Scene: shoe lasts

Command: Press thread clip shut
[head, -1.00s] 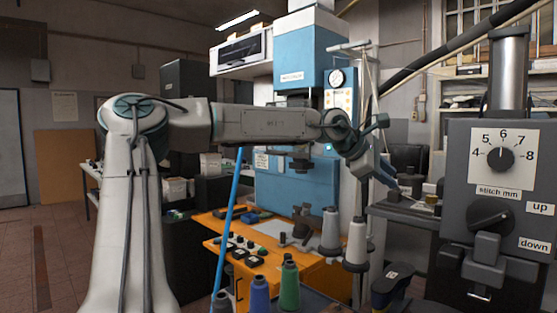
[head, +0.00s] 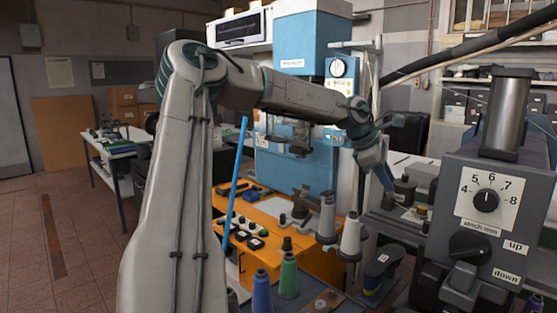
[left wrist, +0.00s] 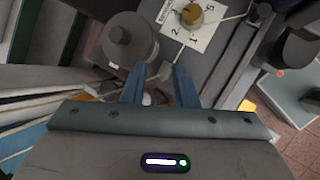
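My left gripper (head: 386,180) reaches in from the left in the head view, its blue fingers pointing down beside the sewing machine head. A pale thread (left wrist: 232,17) runs near that plate. I cannot clearly make out the thread clip in either view. My right gripper is not in view.
The grey machine (head: 440,215) with its stitch dial (head: 486,201) fills the right side. Thread cones (head: 350,238) and spools (head: 289,275) stand in front of the orange bench (head: 262,213). A blue press (head: 300,160) stands behind. Open floor lies at left.

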